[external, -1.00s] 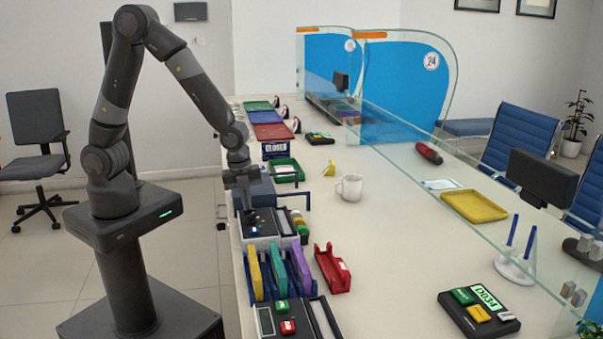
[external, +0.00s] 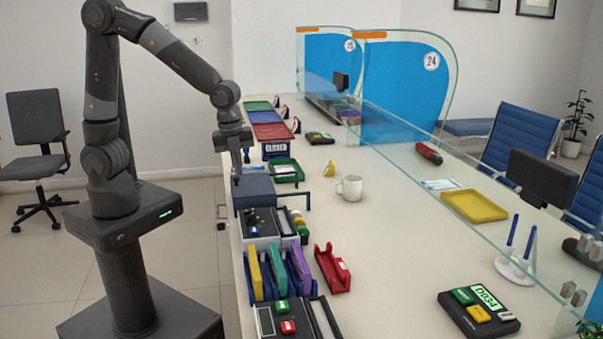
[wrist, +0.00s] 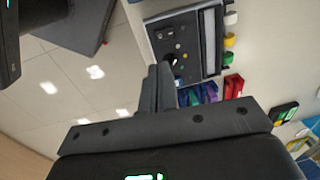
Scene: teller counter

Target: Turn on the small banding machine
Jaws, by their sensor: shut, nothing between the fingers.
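A machine with a grey control panel (external: 262,226) and a dark blue-grey box section (external: 256,190) behind it stands at the counter's left edge. I take it for the small banding machine. In the wrist view, its panel (wrist: 185,42) carries small round controls and a dark knob or switch (wrist: 171,59), with a pale strip at its right. Whether it is on I cannot tell. My gripper (external: 237,179) is shut and empty, pointing down over the box's far-left part, behind the panel. In the wrist view, the closed fingers (wrist: 158,78) are apart from the panel.
Coloured band rolls (external: 299,223) stand right of the panel. A green tray (external: 287,171) is behind, a white mug (external: 350,187) to the right. The counter's middle is mostly clear.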

